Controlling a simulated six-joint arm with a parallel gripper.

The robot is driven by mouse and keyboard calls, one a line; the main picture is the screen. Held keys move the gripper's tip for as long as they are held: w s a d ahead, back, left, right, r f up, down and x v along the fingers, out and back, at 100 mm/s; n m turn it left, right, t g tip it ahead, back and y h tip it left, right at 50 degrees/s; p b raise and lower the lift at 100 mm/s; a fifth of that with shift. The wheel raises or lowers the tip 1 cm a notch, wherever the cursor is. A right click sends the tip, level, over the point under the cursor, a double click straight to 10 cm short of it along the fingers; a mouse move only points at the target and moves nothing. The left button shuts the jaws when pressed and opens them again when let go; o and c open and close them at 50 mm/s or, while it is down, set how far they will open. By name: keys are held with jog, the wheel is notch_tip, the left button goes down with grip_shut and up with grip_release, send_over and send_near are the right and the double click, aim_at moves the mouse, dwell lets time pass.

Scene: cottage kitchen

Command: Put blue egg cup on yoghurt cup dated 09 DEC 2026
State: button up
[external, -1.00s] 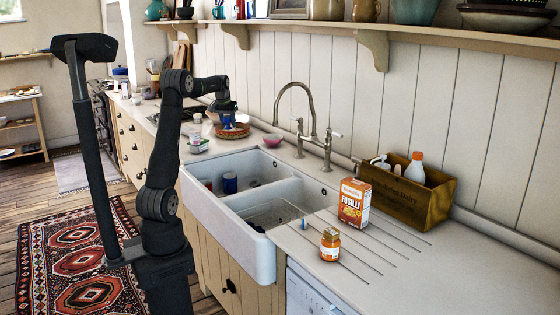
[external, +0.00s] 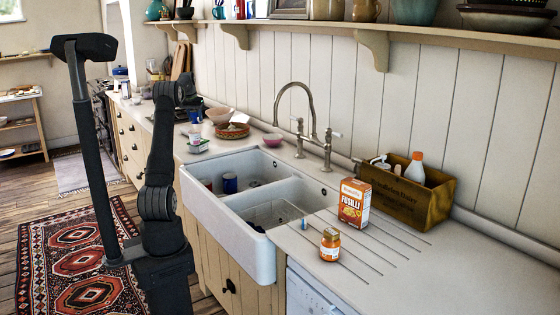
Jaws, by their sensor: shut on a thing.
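My gripper (external: 190,105) is at the far end of the counter, left of the woven basket, and is small in the external view. It is shut on the blue egg cup (external: 194,116), which shows as a small blue patch below it. A small pale cup (external: 195,132) stands on the counter just below the egg cup, and looks like a yoghurt cup. I cannot read a date on it, nor tell whether the egg cup touches it. A white and green tub (external: 199,146) sits in front of it.
A woven basket (external: 233,131) and a pale bowl (external: 220,116) are right of my gripper. A pink bowl (external: 273,140) is by the tap. The sink (external: 250,197) lies nearer. A fusilli box (external: 354,204), a jar (external: 330,245) and a wooden crate (external: 435,204) stand right.

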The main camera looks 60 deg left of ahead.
aim_at(195, 132)
jog(key=shift+s+a+f, duration=0.25)
jog(key=shift+a+f, duration=0.1)
jog(key=shift+a, duration=0.15)
jog(key=shift+f, duration=1.95)
jog(key=shift+f, duration=0.15)
jog(key=o, duration=1)
jog(key=v, duration=1.2)
